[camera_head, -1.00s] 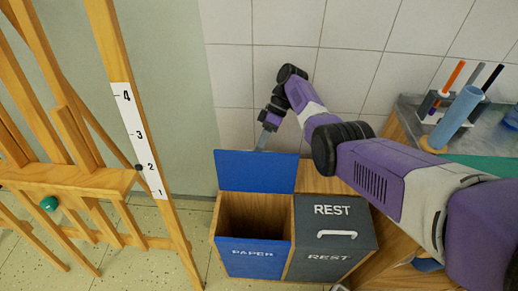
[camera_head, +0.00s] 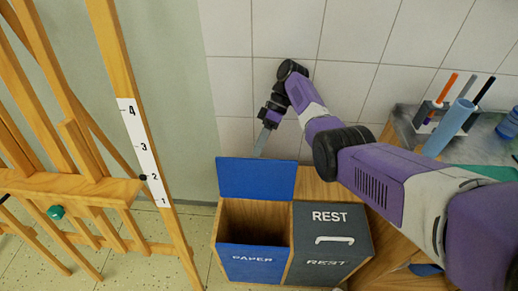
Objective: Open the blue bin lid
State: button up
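The blue bin lid (camera_head: 257,179) stands raised at the back of the paper bin, tilted up from the opening. The blue-fronted paper bin (camera_head: 252,262) is marked PAPER, and its wooden inside shows empty from above. My gripper (camera_head: 262,143) points down just above and behind the top edge of the raised lid. Its fingers are seen side-on, so I cannot tell whether they are apart or together. I cannot tell whether they touch the lid. Nothing shows held in them.
The grey bin (camera_head: 332,241) marked REST stands beside the paper bin with its lid shut. A wooden easel (camera_head: 115,120) with a numbered strip stands at the left. A counter with pens and a blue cylinder (camera_head: 450,126) is at the right. A tiled wall rises close behind my gripper.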

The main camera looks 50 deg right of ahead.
notch_tip(320, 180, up, 14)
jog(key=p, duration=1)
jog(key=shift+r+p, duration=0.15)
jog(key=shift+p, duration=0.2)
jog(key=w+d+m+t+h, duration=0.4)
jog(key=w+d+t, duration=0.15)
jog(key=w, duration=0.55)
jog(key=w+a+f+m+t+h, duration=0.3)
jog(key=a+t+h, duration=0.1)
jog(key=t, duration=0.1)
jog(key=s+a+r+m+t+h, duration=0.1)
jog(key=s+a+m+t+h, duration=0.35)
jog(key=s+a, duration=1)
jog(key=s+a+r+n+y, duration=0.1)
jog(key=s+a+r, duration=0.2)
jog(key=s, duration=0.8)
jog(key=s+a+r+n+y, duration=0.2)
jog(key=s+a+r, duration=0.1)
jog(key=s, duration=0.9)
jog(key=s+a+r+n+y, duration=0.1)
jog(key=s+a, duration=0.4)
jog(key=s, duration=0.7)
notch_tip(320, 180, up, 2)
jog(key=shift+a+n, duration=0.15)
jog(key=shift+n, duration=0.5)
